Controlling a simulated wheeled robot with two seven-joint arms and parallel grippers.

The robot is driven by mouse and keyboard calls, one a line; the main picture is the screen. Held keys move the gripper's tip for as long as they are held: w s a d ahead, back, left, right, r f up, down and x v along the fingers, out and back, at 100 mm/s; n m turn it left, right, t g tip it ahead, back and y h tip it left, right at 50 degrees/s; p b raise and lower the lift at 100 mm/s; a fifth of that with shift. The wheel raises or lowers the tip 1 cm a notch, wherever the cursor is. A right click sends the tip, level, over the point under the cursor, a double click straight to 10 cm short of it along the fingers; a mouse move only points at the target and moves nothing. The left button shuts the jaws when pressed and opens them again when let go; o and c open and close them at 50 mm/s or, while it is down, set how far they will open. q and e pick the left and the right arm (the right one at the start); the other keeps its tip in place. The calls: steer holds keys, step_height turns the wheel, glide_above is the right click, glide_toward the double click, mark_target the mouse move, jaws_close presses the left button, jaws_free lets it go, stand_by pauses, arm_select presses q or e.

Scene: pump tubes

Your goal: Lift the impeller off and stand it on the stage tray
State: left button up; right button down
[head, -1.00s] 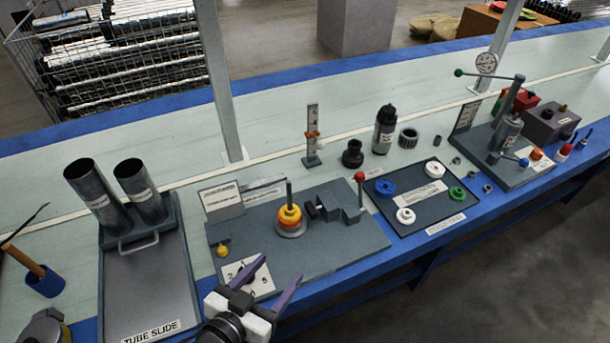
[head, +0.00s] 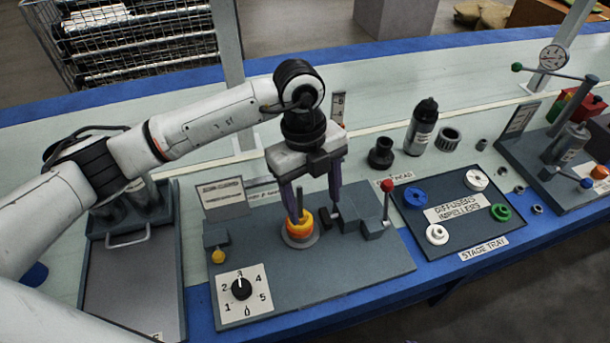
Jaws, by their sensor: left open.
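A yellow-orange impeller stack (head: 299,226) sits on an upright metal post with a pale round base, on the dark fixture plate (head: 340,262). My left gripper (head: 315,212) points down over the post from behind. Its two purple fingers are apart, one close to the stack's upper left and one to the right of it. I cannot tell whether either finger touches the stack. The dark stage tray (head: 462,234) lies to the right, holding a blue ring (head: 415,197), a green ring (head: 501,212) and two white rings (head: 437,234). My right gripper is not in view.
A clamp block (head: 366,218) with a red-knobbed lever (head: 387,186) stands between post and tray. A numbered dial (head: 241,289) is in front. A gauge press stands far right.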

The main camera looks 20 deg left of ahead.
mark_target(301, 210)
arm_select(q)
steer(key=a, duration=0.1)
steer(key=w+a+y, duration=0.1)
steer(key=w+a, duration=0.1)
steer(key=shift+r+n+t, duration=0.3)
steer(key=shift+r+n, duration=0.1)
steer(key=shift+w+a+f, duration=0.1)
steer(key=shift+a+f, duration=0.1)
step_height(301, 210, down, 10)
steer(key=shift+r, duration=0.15)
steer(key=shift+d, duration=0.1)
steer(key=c, duration=1.4)
steer(key=shift+r+p, duration=0.5)
steer(key=shift+r, duration=0.15)
